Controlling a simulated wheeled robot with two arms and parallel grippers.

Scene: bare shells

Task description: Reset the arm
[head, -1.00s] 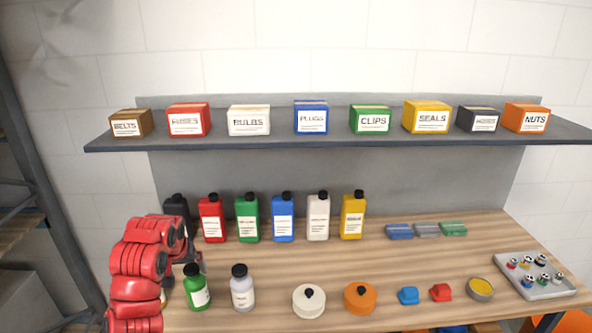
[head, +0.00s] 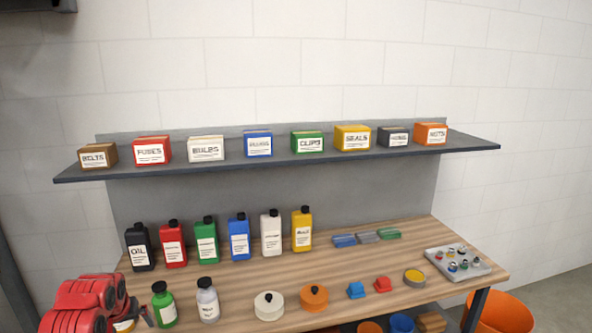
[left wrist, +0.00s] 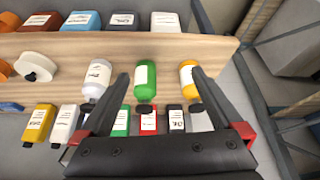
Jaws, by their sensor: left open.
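My left arm, red, shows at the lower left of the head view, in front of the workbench (head: 385,277). In the left wrist view, my left gripper (left wrist: 160,78) is open with nothing held. A green bottle (left wrist: 146,78) appears between its two dark fingers, apart from both; it also stands upright on the bench in the head view (head: 164,308). A white bottle (left wrist: 97,76) is left of the fingers, and a yellow-and-white bottle (left wrist: 187,78) is partly hidden by the right finger. My right gripper is not in view.
Several tall bottles, including a red one (head: 173,247), stand along the back of the bench. A shelf (head: 285,164) with labelled boxes hangs above. Round lidded pots, including an orange one (head: 314,298), and a grey tray (head: 478,268) lie to the right.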

